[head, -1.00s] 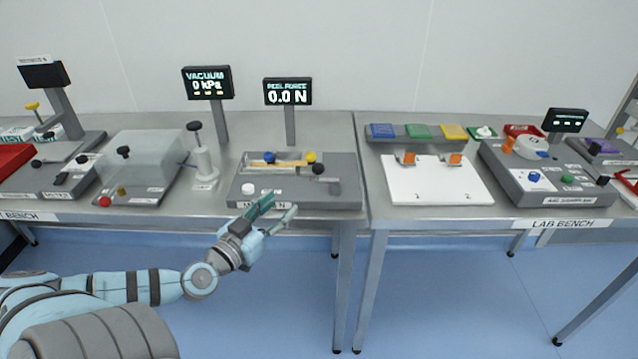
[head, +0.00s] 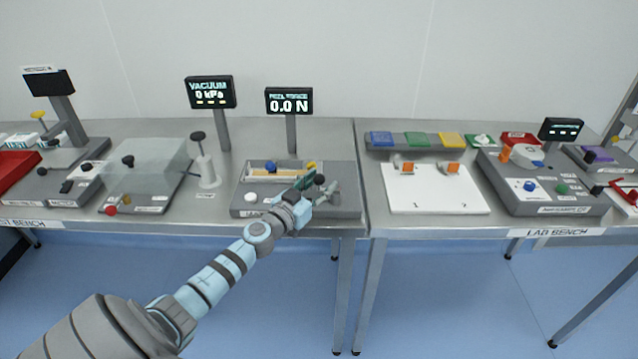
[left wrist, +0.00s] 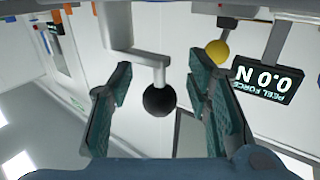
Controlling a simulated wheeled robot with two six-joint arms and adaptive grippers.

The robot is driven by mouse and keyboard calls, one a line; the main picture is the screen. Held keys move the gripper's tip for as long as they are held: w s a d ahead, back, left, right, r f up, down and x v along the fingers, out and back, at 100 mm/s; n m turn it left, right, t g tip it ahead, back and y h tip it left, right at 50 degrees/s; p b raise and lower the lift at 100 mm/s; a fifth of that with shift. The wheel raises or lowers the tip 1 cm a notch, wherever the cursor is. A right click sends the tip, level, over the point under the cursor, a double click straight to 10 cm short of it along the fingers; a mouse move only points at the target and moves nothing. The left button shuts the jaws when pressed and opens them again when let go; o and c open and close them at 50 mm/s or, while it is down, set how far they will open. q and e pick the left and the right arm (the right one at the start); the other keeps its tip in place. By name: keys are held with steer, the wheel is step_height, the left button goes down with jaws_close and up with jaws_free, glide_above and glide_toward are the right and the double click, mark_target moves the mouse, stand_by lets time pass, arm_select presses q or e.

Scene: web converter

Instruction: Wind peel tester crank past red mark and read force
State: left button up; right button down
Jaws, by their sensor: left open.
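The peel tester (head: 345,178) is a grey block on the left bench, with a pale strip on top. Its display (head: 289,100) on a post reads 0.0 N; it shows upside down in the left wrist view (left wrist: 262,82). My left gripper (head: 318,191) is at the tester's right part, open. In the left wrist view the crank's black ball knob (left wrist: 160,99), on a grey arm (left wrist: 148,58), lies between my spread fingers, with gaps on both sides. The knob also shows in the head view (head: 319,180). I cannot make out a red mark. My right gripper is not in view.
A yellow knob (head: 311,165) and a white button (head: 250,197) are on the tester. A vacuum display (head: 209,92), a clear box (head: 148,163) and a post with a black knob (head: 198,136) stand to the left. A white board (head: 432,197) lies to the right.

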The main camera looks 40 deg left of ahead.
arm_select(q)
steer(key=shift+c, duration=0.6)
jaws_close()
